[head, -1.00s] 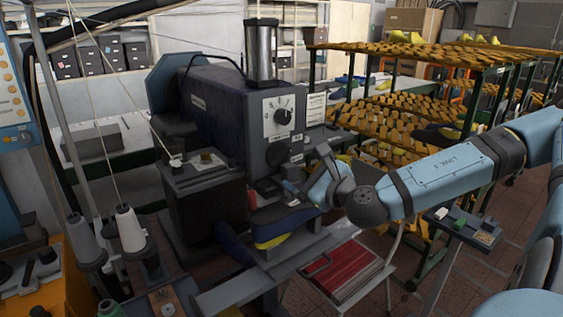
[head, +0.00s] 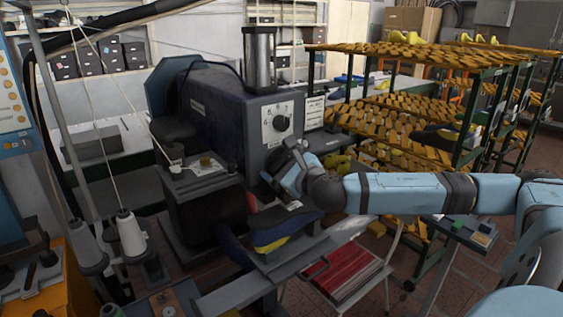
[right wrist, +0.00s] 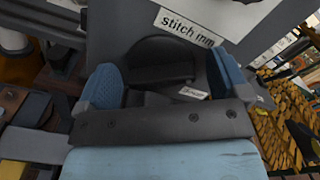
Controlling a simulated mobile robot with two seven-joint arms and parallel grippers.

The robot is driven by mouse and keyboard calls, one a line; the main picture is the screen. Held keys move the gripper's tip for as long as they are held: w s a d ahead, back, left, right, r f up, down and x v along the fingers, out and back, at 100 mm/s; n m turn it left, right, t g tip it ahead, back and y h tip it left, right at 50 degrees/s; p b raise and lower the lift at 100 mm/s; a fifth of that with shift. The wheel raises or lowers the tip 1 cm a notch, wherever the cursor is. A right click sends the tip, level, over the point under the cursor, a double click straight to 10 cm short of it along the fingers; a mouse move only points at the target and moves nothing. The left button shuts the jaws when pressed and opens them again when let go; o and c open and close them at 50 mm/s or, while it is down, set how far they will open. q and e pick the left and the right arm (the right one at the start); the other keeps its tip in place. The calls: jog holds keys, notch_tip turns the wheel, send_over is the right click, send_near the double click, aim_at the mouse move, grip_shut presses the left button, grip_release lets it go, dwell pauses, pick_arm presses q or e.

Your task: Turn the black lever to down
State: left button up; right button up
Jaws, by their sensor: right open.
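The grey machine (head: 215,105) has a white dial plate with a black knob (head: 283,123) on its front. My right gripper (head: 284,164) is at the machine's front face, just below that plate. In the right wrist view my right gripper (right wrist: 164,72) is open, with one blue fingertip on each side of a round black part carrying a dark bar (right wrist: 165,65). This may be the black lever; I cannot tell whether the fingers touch it. A "stitch mm" label (right wrist: 189,27) is above it. In the head view the gripper hides this part. My left gripper is not in view.
A dark blue shoe (head: 275,225) with a yellow part sits on the machine's arm below my gripper. A red stack (head: 340,268) lies on a low stand. Racks of yellow shoe lasts (head: 420,60) stand right. Thread cones (head: 130,230) stand front left.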

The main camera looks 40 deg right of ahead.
jog(key=shift+c, duration=0.2)
jog(key=c, duration=0.9)
jog(key=shift+m, duration=0.3)
jog(key=shift+d+m, duration=0.1)
jog(key=shift+m, duration=0.9)
jog(key=m, duration=0.4)
jog(key=shift+d, duration=0.1)
jog(key=m, duration=0.4)
jog(key=shift+b, duration=0.35)
jog(key=shift+d+m, duration=0.15)
jog(key=shift+m, duration=1.45)
